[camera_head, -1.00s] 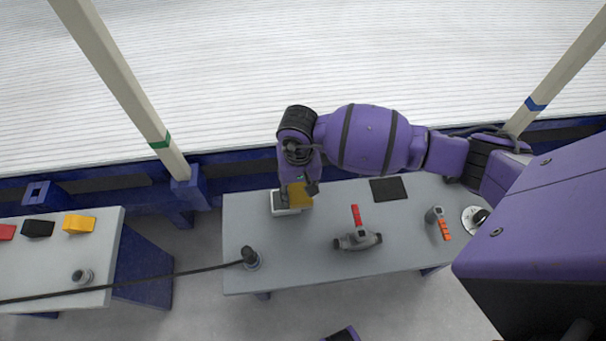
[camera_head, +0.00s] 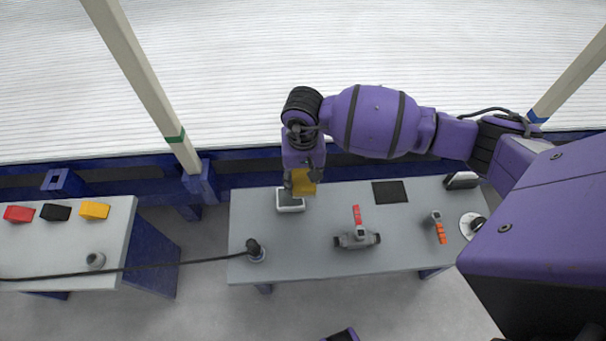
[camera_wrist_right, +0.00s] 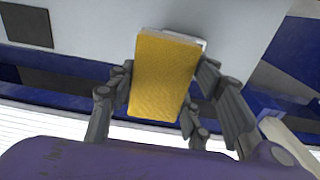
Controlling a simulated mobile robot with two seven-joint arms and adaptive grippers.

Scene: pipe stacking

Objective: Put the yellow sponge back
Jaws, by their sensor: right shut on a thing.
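The yellow sponge (camera_head: 304,184) is held between the fingers of my right gripper (camera_head: 303,179) at the back left of the grey table. In the right wrist view the sponge (camera_wrist_right: 163,75) fills the space between the fingers of the gripper (camera_wrist_right: 158,97). A small white tray (camera_head: 291,208) sits on the table just below the sponge in the head view; the sponge and gripper cover part of it. The tray's white rim (camera_wrist_right: 190,37) shows behind the sponge in the wrist view. My left gripper is not in view.
The grey table (camera_head: 290,245) also holds a pipe valve with red handle (camera_head: 356,238), a black pad (camera_head: 389,192), a grey-and-orange tool (camera_head: 438,228) and a dark upright fitting (camera_head: 255,250). A side table at left bears red, black and yellow blocks (camera_head: 94,210). A cable crosses the gap.

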